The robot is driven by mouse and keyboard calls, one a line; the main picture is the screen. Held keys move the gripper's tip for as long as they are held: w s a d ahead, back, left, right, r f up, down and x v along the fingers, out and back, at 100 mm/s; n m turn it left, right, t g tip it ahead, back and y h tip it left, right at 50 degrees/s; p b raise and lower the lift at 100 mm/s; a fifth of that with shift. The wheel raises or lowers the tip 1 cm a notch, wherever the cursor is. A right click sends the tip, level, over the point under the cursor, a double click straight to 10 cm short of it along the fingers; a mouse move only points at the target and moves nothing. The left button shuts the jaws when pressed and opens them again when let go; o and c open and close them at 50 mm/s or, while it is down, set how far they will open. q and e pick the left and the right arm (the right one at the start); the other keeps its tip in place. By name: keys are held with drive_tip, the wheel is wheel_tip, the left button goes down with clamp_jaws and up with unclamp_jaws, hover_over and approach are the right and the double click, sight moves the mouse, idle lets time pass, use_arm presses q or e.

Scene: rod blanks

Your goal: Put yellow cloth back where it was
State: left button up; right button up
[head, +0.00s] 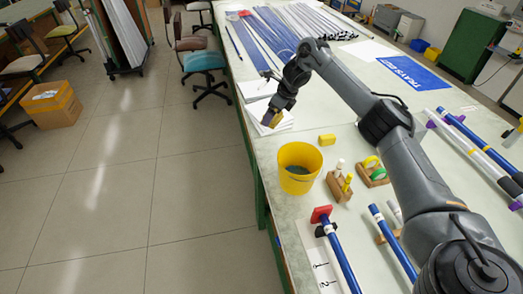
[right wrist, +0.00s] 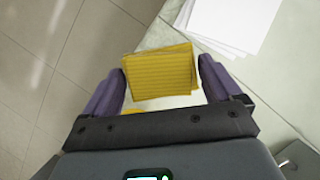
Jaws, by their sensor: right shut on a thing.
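A yellow ribbed cloth (right wrist: 160,75) is between the two fingers of my right gripper (right wrist: 160,88) in the right wrist view. In the head view, my right gripper (head: 274,112) is over the left edge of the table, and the cloth (head: 276,120) shows as a small tan-yellow piece at its fingertips. The gripper is shut on the cloth, near white paper sheets; I cannot tell whether the cloth touches them. My left gripper is in neither view.
A yellow bucket (head: 299,168) stands near the table's left edge. Wooden holders (head: 340,186) and blue rods (head: 393,243) are nearer. White sheets (right wrist: 235,22) lie beside the cloth. The tiled floor (head: 110,180) is left of the table.

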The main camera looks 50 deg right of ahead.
sight(279, 118)
drive_tip(key=shift+s+d+f, duration=0.1)
drive_tip(key=shift+s+f, duration=0.2)
drive_tip(key=shift+f, duration=0.3)
drive_tip(key=shift+s+d+f, duration=0.1)
drive_tip(key=shift+s+f, duration=0.2)
drive_tip(key=shift+f, duration=0.25)
drive_tip(key=shift+s+f, duration=0.15)
drive_tip(key=shift+f, duration=0.35)
wheel_tip(279, 118, down, 5)
drive_tip(key=b, duration=0.3)
drive_tip(key=shift+s+f+b, duration=0.1)
drive_tip(key=shift+f+b, duration=0.05)
drive_tip(key=shift+b, duration=0.2)
drive_tip(key=shift+f+b, duration=0.3)
drive_tip(key=shift+f, duration=0.7)
wheel_tip(279, 118, down, 3)
drive_tip(key=shift+a+r+b, duration=0.1)
drive_tip(key=shift+b, duration=0.4)
drive_tip(key=shift+f, duration=0.2)
drive_tip(key=o, duration=0.7)
